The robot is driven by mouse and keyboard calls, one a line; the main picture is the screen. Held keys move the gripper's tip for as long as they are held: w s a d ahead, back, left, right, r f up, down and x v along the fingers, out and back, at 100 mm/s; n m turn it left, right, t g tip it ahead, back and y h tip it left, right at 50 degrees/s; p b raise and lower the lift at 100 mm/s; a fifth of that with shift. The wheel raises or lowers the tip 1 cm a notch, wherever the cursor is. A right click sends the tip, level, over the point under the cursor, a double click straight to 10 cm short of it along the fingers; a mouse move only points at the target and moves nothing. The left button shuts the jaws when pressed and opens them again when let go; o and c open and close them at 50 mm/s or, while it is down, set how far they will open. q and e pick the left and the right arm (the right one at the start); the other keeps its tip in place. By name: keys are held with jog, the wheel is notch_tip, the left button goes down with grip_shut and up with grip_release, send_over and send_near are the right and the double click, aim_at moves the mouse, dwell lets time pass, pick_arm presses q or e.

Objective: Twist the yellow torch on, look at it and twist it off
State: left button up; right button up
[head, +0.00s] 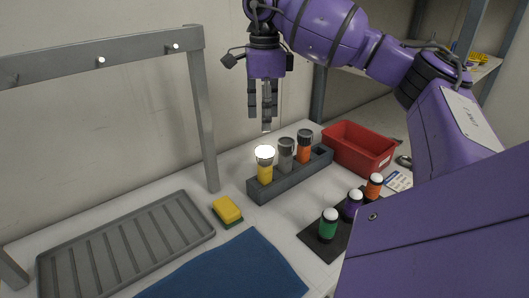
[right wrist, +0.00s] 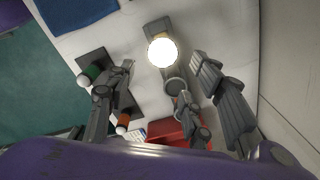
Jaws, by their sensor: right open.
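The yellow torch (head: 265,173) stands upright in a dark grey rack (head: 258,192), in the slot nearest the front left. Its top glows bright white, so it is lit; the glow (right wrist: 163,53) also shows in the right wrist view. A grey torch (head: 286,158) and an orange torch (head: 304,150) stand behind it in the same rack, both unlit. My right gripper (head: 264,125) hangs pointing down above the rack, open and empty, clear of the torches. In the right wrist view its spread fingers (right wrist: 165,95) hold nothing. My left gripper is not in view.
A red bin (head: 360,148) stands behind the rack on the right. Green (head: 328,225), purple and orange white-topped cylinders stand on a dark mat. A yellow sponge (head: 228,209), a grey ribbed tray (head: 120,245) and a blue cloth (head: 225,270) lie in front. A grey hook rail (head: 100,55) rises left.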

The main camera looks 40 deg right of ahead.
aim_at(263, 151)
dwell(0.7)
jog(key=shift+s+d+f+m, duration=0.15)
jog(key=shift+f+m, duration=0.1)
jog(key=shift+f, duration=0.25)
jog(key=shift+s+a+f+m, duration=0.1)
jog(key=shift+f+m, duration=0.15)
jog(key=shift+f, duration=0.25)
jog(key=shift+d+f+m, duration=0.1)
jog(key=shift+f+m, duration=0.25)
jog(key=shift+m, duration=0.55)
jog(key=m, duration=0.2)
jog(key=f+m, duration=0.1)
jog(key=m, duration=0.2)
jog(key=shift+w, duration=0.2)
jog(key=m, duration=0.6)
jog(key=shift+w+a+f, duration=0.15)
jog(key=shift+w+a, duration=0.05)
jog(key=shift+w, duration=0.1)
jog(key=shift+f+m, duration=0.2)
jog(key=shift+m, duration=0.2)
notch_tip(263, 151, down, 7)
jog(key=shift+f, duration=0.2)
